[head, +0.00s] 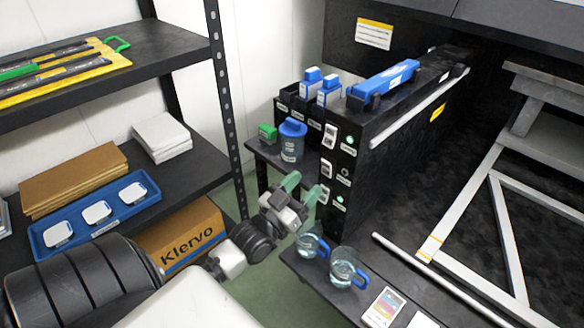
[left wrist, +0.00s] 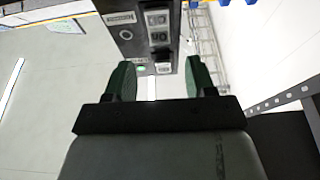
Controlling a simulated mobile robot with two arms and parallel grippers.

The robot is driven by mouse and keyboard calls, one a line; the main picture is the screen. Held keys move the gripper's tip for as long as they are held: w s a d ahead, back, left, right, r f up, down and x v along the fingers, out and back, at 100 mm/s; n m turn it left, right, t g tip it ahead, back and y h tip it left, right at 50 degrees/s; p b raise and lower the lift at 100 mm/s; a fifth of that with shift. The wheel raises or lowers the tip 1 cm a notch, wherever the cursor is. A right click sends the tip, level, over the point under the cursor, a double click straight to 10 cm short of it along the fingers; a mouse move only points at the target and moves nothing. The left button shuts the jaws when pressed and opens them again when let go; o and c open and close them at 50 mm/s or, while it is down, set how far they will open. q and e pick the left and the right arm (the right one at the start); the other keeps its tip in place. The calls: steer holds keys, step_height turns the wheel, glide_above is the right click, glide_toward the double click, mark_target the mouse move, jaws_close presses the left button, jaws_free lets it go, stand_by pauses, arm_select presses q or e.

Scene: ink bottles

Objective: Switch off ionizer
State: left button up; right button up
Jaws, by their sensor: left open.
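A black machine (head: 375,146) carries a column of rocker switches on its narrow end face: a top switch (head: 330,135), a middle switch (head: 326,168) and a bottom switch (head: 323,195). Green lamps glow beside the top and bottom ones; the middle lamp looks dark. The labels are too small to read, so I cannot tell which is the ionizer. My left gripper (head: 302,188) is open and empty, its green fingers near the lower switches. In the left wrist view, the bottom switch (left wrist: 163,68) shows between the fingertips (left wrist: 158,64), with a green lamp at its left. Contact is not visible.
Two glass beakers with blue handles (head: 312,244) (head: 347,267) stand on the dark ledge just below my gripper. A blue-lidded container (head: 291,141) stands beside the panel. A shelf with a blue tray (head: 137,192) is at left.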

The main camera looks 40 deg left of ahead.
arm_select(q)
steer(key=shift+v, duration=2.4)
